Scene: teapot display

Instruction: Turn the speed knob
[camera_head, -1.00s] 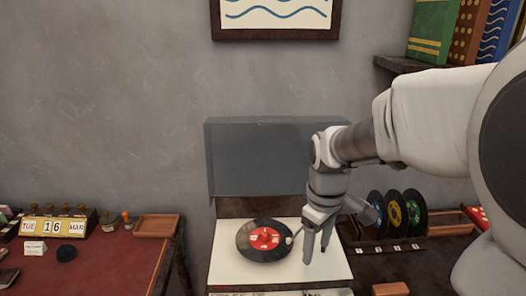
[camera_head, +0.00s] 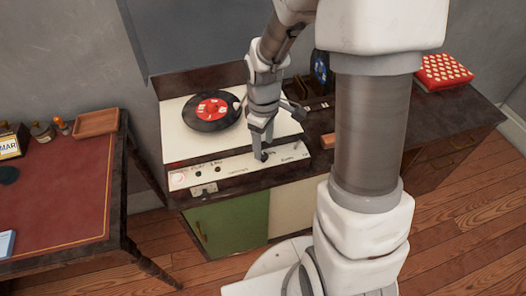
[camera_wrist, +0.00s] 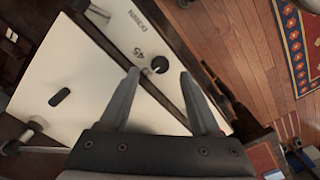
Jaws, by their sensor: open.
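The record player (camera_head: 176,140) has a white top with a black record with a red label (camera_head: 212,108). Its white front panel (camera_head: 215,175) carries printed words and small controls. A round black knob (camera_wrist: 160,64) shows on the panel in the wrist view, close to a printed "45". My gripper (camera_head: 262,152) points down at the right part of the front panel. In the wrist view my gripper (camera_wrist: 159,73) is open, with the knob between its fingertips in the picture. I cannot tell whether a finger touches it. In the head view the fingers largely hide the knob.
The player stands on a dark cabinet with a green door (camera_head: 232,222). A desk with a red top (camera_head: 65,205) and a wooden tray (camera_head: 97,122) is at the left. A red patterned box (camera_head: 443,70) sits at the right. My own arm blocks the view right of centre.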

